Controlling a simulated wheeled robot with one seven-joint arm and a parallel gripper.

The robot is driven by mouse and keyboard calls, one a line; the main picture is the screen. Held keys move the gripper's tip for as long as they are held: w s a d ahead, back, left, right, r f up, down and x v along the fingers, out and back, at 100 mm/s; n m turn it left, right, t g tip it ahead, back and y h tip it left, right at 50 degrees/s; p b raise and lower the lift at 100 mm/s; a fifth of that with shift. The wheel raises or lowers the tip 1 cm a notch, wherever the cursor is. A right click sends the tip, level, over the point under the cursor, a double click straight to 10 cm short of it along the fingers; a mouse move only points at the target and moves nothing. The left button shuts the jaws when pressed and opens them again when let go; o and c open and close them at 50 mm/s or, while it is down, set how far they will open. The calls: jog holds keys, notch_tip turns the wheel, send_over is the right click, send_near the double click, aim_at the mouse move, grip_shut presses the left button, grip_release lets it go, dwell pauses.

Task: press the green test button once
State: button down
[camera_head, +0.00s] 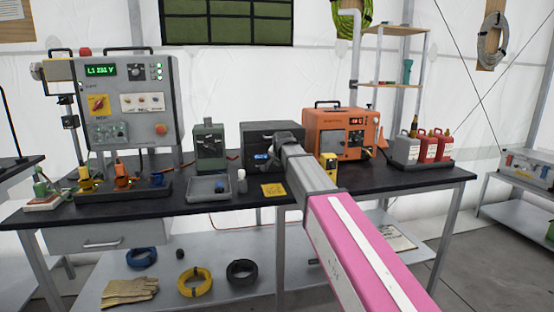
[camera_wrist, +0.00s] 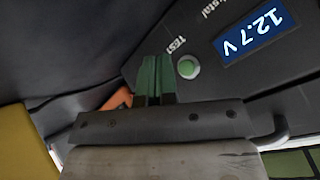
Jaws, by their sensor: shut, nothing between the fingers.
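The green test button (camera_wrist: 187,67) is a small round button on the dark front panel of a black box. The word TEST is beside it, and a lit blue display (camera_wrist: 255,35) reads 12.7 V. In the head view the black box (camera_head: 258,130) stands mid-bench, its display partly visible; my arm hides the button there. My gripper (camera_wrist: 157,60) has green fingers, shut together and empty. In the wrist view the fingertips are just left of the button, over the panel. I cannot tell whether they touch the panel.
An orange unit (camera_head: 350,125) stands right of the black box, and a grey-green device (camera_head: 209,145) stands left. A yellow note (camera_head: 273,190) lies in front on the black bench top (camera_head: 400,178). A large control panel (camera_head: 125,100) stands at the left.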

jog(key=shift+s+d, duration=0.25)
jog(key=shift+s, duration=0.5)
jog(key=shift+s+d, duration=0.2)
jog(key=shift+s, duration=0.55)
